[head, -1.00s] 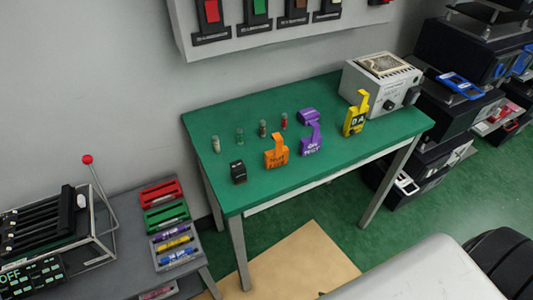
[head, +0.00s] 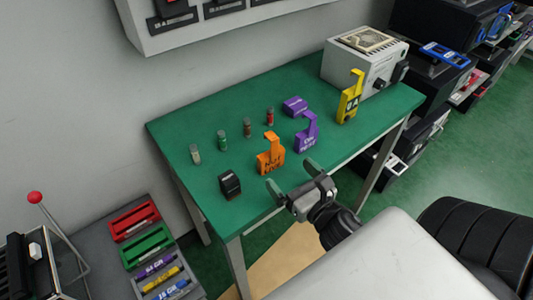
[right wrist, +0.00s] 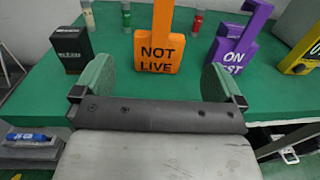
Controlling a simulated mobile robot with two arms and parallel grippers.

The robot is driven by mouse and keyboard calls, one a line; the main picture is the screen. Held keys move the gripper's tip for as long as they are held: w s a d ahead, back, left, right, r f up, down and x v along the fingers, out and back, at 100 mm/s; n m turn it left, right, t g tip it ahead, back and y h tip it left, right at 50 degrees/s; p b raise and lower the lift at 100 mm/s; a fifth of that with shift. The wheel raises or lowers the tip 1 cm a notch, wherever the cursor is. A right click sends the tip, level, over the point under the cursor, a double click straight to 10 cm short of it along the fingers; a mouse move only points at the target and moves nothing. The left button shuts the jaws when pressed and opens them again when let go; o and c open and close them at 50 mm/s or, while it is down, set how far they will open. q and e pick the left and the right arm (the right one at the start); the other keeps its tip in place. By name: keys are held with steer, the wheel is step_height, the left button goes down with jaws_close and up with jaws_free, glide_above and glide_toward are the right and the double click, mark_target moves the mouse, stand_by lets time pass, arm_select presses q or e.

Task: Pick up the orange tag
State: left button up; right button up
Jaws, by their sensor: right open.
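The orange tag (head: 270,155) stands upright on the green table (head: 262,205), near its front edge. In the right wrist view the orange tag (right wrist: 158,50) reads "NOT LIVE" and shows beyond and between my fingers. My right gripper (head: 293,177) is open and empty, in front of the tag and apart from it. In the right wrist view the right gripper (right wrist: 158,82) has its two green fingertips spread wider than the tag. The upper end of the tag is cut off in that view. My left gripper is not in view.
A black block (head: 229,185) stands left of the tag, and a purple tag (head: 307,133) stands right of it. Several small vials (head: 221,141) stand behind. A yellow tag (head: 350,97) and a grey box (head: 362,65) are farther right.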

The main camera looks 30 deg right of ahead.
mark_target(275, 159)
steer(key=w, duration=0.2)
steer(key=shift+w+r+p, duration=0.15)
steer(key=shift+w+p, duration=0.15)
steer(key=shift+w, duration=0.05)
steer(key=w, duration=0.4)
steer(key=w+p, duration=0.1)
steer(key=shift+w+f, duration=0.25)
steer(key=shift+w, duration=0.15)
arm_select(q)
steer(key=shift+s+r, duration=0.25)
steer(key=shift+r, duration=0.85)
arm_select(e)
steer(key=c, duration=0.9)
